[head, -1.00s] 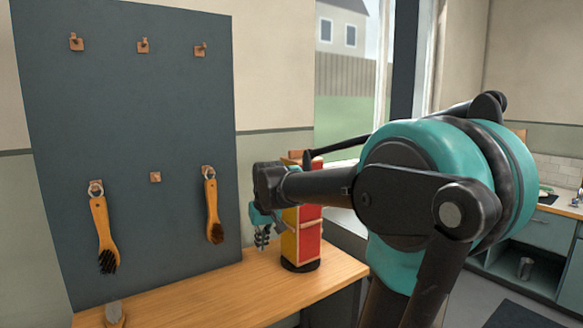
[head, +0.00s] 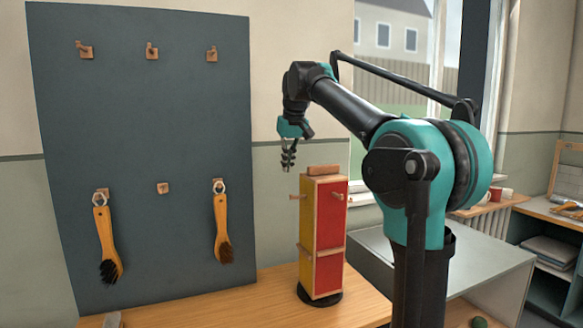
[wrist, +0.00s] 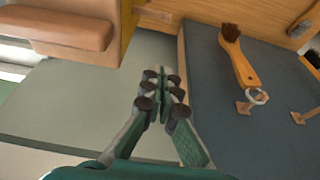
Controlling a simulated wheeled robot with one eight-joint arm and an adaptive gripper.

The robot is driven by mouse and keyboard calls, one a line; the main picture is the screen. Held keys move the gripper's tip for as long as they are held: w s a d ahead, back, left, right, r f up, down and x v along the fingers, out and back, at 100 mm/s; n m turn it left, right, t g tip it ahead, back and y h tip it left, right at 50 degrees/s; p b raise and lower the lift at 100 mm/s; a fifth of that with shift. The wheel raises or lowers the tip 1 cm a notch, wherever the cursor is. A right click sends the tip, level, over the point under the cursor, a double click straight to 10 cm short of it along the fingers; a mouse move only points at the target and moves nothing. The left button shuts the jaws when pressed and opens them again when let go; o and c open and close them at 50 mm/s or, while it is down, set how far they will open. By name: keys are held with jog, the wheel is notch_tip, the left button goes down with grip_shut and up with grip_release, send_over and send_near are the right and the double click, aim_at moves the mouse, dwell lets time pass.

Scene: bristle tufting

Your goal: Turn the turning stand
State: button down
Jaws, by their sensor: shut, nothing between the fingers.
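The turning stand (head: 331,243) is an upright block on a round black base (head: 319,294), on the wooden bench. One face is red, the adjoining left face is yellow, and wooden pegs stick out from it. A wooden grip (head: 323,171) sits on its top. My gripper (head: 287,168) is shut and empty, pointing down to the upper left of the stand, apart from it. In the wrist view my gripper (wrist: 160,90) shows closed fingers, with a wooden piece, probably the stand's top grip (wrist: 60,27), at upper left.
A dark pegboard (head: 150,130) stands at the left with wooden hooks. Two brushes, a left one (head: 106,240) and a right one (head: 221,228), hang from its lower hooks. The wooden bench (head: 270,310) has bare surface left of the stand. A grey cabinet (head: 440,270) stands at right.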

notch_tip(320, 180, down, 7)
jog(key=s, duration=0.1)
jog(key=shift+s+d, duration=0.2)
jog(key=shift+s+f, duration=0.1)
dwell(0.6)
